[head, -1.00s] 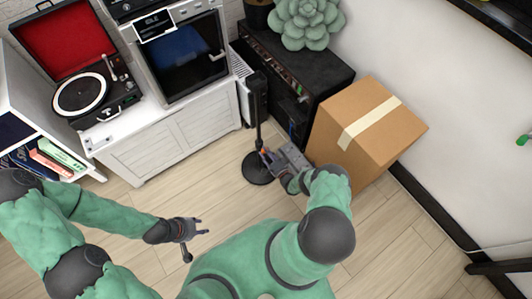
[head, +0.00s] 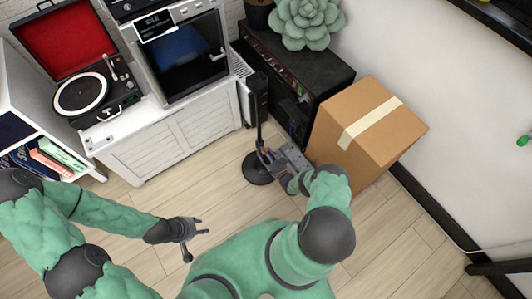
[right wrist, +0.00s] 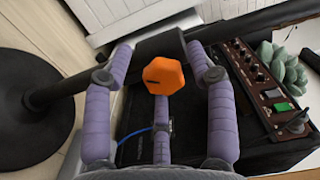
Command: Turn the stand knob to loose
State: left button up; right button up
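The stand is a black pole (head: 258,105) on a round black base (head: 257,168), standing upright on the floor in the head view. Its orange knob (right wrist: 163,76) shows in the right wrist view, with a dark mark on its face. My right gripper (head: 265,156) is at the lower pole. In the right wrist view its purple fingers are spread around the knob, with visible gaps at the sides; I see no clear contact. My left gripper (head: 195,232) is open and empty over the floor, away from the stand.
A cardboard box (head: 355,140) stands right of my right gripper. A black amplifier (head: 320,75) with a green succulent (head: 306,22) on top is behind it. A white cabinet (head: 170,140) is left of the stand. The wooden floor in front is clear.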

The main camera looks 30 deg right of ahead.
jog(key=shift+d, duration=0.2)
jog(key=s, duration=1.2)
jog(key=shift+d, duration=0.45)
